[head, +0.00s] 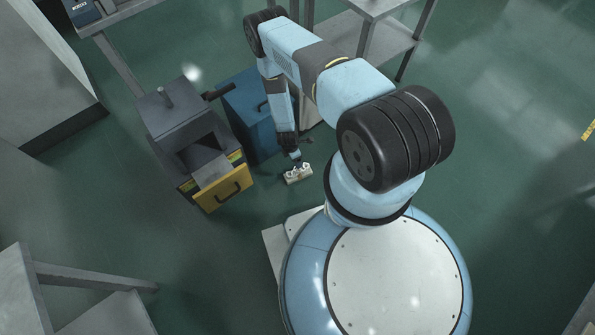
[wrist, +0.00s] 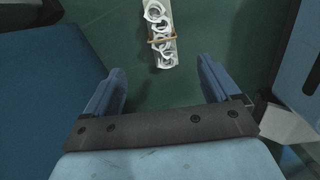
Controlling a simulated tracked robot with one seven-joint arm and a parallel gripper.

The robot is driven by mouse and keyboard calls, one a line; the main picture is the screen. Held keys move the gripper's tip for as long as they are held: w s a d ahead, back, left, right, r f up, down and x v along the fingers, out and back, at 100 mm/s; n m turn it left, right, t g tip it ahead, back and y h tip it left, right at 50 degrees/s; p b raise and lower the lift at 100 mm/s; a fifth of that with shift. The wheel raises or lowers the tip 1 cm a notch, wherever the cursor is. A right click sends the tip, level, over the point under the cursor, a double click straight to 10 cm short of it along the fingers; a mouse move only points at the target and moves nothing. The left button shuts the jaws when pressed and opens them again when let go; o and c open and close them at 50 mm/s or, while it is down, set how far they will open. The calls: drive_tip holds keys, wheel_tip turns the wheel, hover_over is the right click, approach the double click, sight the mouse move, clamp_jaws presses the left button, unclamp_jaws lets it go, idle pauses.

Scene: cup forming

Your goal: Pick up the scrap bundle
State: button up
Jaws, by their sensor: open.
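The scrap bundle (head: 298,174) is a small pale block of ring-like pieces lying on the green floor in front of the blue cabinet. In the wrist view the bundle (wrist: 160,36) shows whitish rings on a pale strip with a tan band around them. My gripper (wrist: 160,78) is open, with its two blue fingers apart and nothing between them. The bundle lies beyond the fingertips, near the top edge of that view, in line with the gap. In the head view my gripper (head: 296,158) points down close to the bundle; its fingers are too small to make out clearly.
A grey machine (head: 182,126) with a yellow-fronted drawer (head: 222,188) stands left of the bundle. A blue cabinet (head: 254,112) stands just behind. A grey metal table (head: 378,36) is at the back. Open green floor (head: 500,150) lies to the right.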

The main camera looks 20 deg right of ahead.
hover_over(299, 172)
drive_tip(key=shift+s+a+f, duration=0.1)
drive_tip(key=shift+a+f, duration=0.1)
drive_tip(key=shift+f, duration=3.25)
drive_tip(key=shift+a+f, duration=0.15)
drive_tip(key=shift+f, duration=3.3)
drive_tip(key=shift+c, duration=0.3)
drive_tip(key=c, duration=1.1)
